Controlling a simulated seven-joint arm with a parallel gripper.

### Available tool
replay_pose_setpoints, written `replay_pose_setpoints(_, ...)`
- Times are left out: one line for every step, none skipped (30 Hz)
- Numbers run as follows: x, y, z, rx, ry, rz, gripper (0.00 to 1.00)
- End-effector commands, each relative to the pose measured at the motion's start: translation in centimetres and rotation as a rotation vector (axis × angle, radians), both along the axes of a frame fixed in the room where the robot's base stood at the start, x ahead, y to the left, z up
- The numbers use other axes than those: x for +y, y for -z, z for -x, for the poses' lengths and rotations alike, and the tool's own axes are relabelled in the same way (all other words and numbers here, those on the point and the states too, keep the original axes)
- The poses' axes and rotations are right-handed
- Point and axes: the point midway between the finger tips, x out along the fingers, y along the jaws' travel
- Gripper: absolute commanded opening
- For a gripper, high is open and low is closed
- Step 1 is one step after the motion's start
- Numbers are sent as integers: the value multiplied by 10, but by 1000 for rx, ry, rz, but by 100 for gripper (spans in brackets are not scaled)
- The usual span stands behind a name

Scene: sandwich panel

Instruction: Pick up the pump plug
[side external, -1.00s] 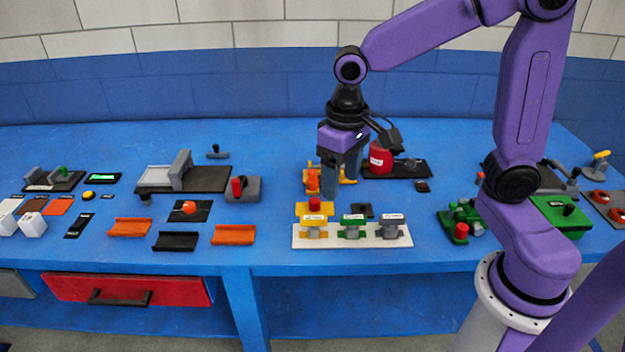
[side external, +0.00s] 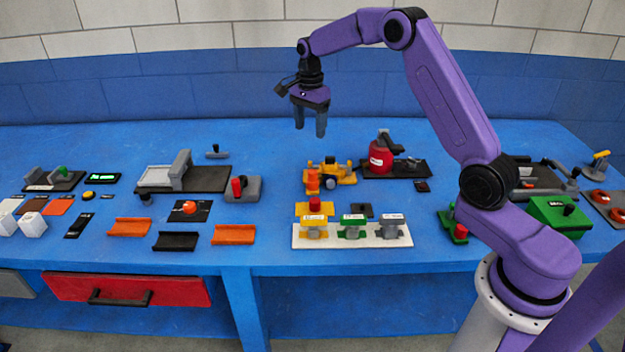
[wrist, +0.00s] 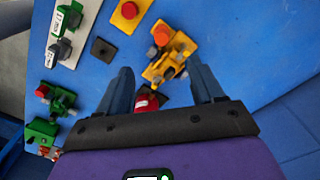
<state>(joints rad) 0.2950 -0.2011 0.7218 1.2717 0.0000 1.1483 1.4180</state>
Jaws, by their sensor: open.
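A white strip (side external: 300,236) near the table's front edge carries three labelled blocks: a yellow one (side external: 314,222), a green one (side external: 353,226) and a grey one (side external: 391,227). Their labels are too small to read, so I cannot tell which is the pump plug. The wrist view shows the green block (wrist: 57,22) and the grey block (wrist: 60,51); the yellow one is out of that frame. My gripper (side external: 310,130) is open and empty, high above the back of the table.
A yellow machine with an orange cylinder (side external: 343,175) stands behind the strip. A red canister (side external: 380,158) is on a black plate beside it. A small black plate (side external: 363,210) lies just behind the strip.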

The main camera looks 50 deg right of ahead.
Motion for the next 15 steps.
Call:
replay_pose_setpoints(-4,2,-2,0,22,0,67)
replay_pose_setpoints(-6,3,-2,0,29,0,67)
replay_pose_setpoints(-7,6,-3,1,36,0,67)
replay_pose_setpoints(-7,9,-2,2,38,0,67)
replay_pose_setpoints(-8,12,-2,3,39,0,67)
replay_pose_setpoints(-8,18,-2,4,39,-1,67)
replay_pose_setpoints(-8,23,-2,5,38,-1,67)
replay_pose_setpoints(-7,28,-2,4,38,-1,67)
replay_pose_setpoints(-7,36,-2,5,37,-1,67)
replay_pose_setpoints(-8,42,-2,5,37,-1,67)
replay_pose_setpoints(-8,47,-2,5,38,-1,67)
replay_pose_setpoints(-8,55,-1,5,38,-1,67)
replay_pose_setpoints(-8,61,-1,5,37,-1,67)
replay_pose_setpoints(-7,66,-2,4,36,-1,67)
replay_pose_setpoints(-7,74,-2,5,36,-1,67)
